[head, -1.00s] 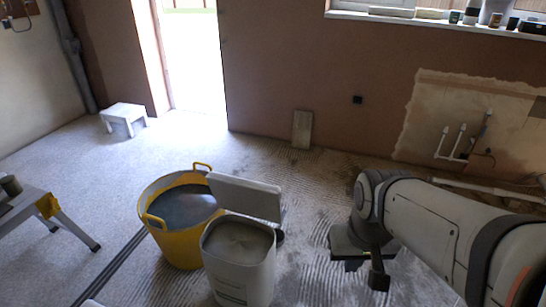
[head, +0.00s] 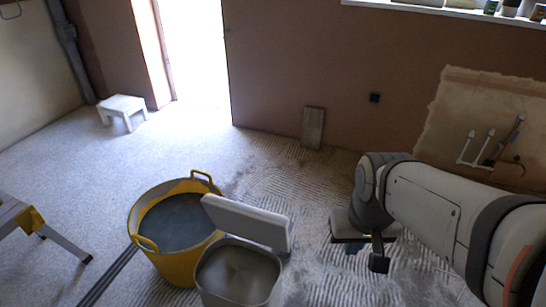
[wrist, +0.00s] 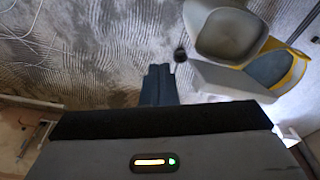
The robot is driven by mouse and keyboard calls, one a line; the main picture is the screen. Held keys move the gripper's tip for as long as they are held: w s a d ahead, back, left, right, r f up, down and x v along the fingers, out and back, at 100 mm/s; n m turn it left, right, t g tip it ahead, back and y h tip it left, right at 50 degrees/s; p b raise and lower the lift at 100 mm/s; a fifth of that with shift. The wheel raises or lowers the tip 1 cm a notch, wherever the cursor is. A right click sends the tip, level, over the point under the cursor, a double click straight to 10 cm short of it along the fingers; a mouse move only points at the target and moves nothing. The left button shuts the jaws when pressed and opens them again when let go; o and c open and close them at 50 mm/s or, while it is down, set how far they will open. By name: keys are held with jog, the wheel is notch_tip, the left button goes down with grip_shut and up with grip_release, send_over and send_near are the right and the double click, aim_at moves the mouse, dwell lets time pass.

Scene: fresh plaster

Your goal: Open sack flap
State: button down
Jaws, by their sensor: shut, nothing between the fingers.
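The sack (head: 240,292) is a pale, open-topped container holding grey powder, at the bottom of the head view. Its flat pale flap (head: 248,222) stands raised along its back edge, clear of the opening. In the wrist view the sack (wrist: 192,28) is at the upper right, with the flap (wrist: 225,79) below it. My gripper (head: 378,264) is to the right of the sack and flap, apart from both, above the floor. Its blue-grey fingers (wrist: 158,84) are together and empty in the wrist view.
A yellow bucket (head: 178,268) of grey material stands close at the sack's left. A trestle leg (head: 62,238) is at far left, a white step stool (head: 122,110) near the doorway. A board (head: 312,128) leans on the wall. The ridged floor between sack and gripper looks clear.

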jog(key=shift+w, duration=0.1)
jog(key=w+a+f+n+h+b, duration=0.1)
jog(key=w+f+n+h+b, duration=0.1)
jog(key=f+n+h, duration=0.35)
jog(key=w+a+f+n+h+b, duration=0.1)
jog(key=w+f+n+h+b, duration=0.1)
jog(key=f+n, duration=0.6)
jog(key=w+a+f+n+t+y+b, duration=0.2)
jog(key=a+f+n+t, duration=0.3)
jog(key=a+n, duration=0.35)
jog(key=w+a+f+n+t+y+b, duration=0.15)
jog(key=a+f+n+t, duration=0.3)
jog(key=a+n, duration=0.45)
jog(key=b, duration=0.5)
send_near(279, 239)
jog(key=f+x, duration=0.1)
jog(key=x, duration=0.4)
jog(key=shift+w+d+r+n, duration=0.15)
jog(key=shift+w+r+n, duration=0.15)
jog(key=shift+r+n, duration=0.2)
